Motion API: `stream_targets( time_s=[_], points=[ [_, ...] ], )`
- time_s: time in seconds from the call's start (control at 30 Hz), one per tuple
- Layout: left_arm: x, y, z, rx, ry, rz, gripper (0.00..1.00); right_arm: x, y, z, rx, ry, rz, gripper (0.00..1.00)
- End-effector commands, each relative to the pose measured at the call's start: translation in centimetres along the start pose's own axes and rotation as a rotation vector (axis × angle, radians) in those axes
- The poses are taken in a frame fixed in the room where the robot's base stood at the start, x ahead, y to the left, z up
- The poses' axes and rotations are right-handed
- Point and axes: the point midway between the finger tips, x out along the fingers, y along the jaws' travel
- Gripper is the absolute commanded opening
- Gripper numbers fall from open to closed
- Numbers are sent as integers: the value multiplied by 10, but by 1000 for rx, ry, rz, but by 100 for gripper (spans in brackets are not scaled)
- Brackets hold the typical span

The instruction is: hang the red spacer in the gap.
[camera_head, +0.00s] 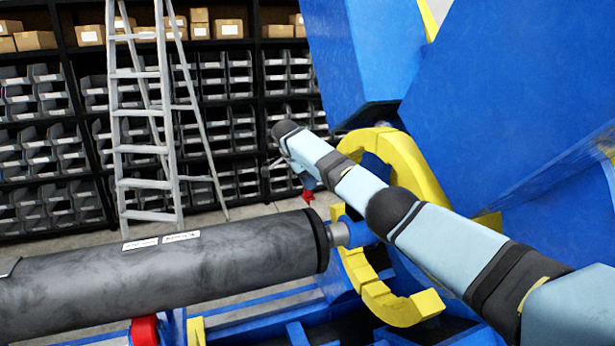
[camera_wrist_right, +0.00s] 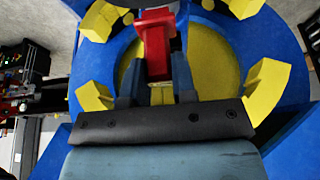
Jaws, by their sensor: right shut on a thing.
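The red spacer (camera_wrist_right: 158,45) is between the two dark fingers of my right gripper (camera_wrist_right: 155,75) in the right wrist view. The gripper is shut on it, and the spacer sticks out beyond the fingertips. In the head view, my right arm reaches from the lower right towards the shelves. There the right gripper (camera_head: 303,178) shows small and partly hidden behind the arm, with the red spacer (camera_head: 308,194) low at its end. The spacer hangs clear of the floor. I cannot tell which opening is the gap. My left gripper is not in view.
A dark grey cylinder (camera_head: 160,265) lies across the lower left, its end shaft near a yellow ring (camera_head: 415,170) on the big blue positioner (camera_head: 510,90). A ladder (camera_head: 145,130) stands before shelves of bins.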

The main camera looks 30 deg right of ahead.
Motion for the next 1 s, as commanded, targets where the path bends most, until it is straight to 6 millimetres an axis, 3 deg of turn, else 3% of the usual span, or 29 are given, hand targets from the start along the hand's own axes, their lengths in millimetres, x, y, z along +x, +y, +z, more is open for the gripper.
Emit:
stream_targets(
  time_s=[0.6,1.0],
  points=[
    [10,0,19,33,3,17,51,39,0,16,-1,2,-1,0],
    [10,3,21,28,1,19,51,46,0,20,-1,0,-1,0]
  ],
)
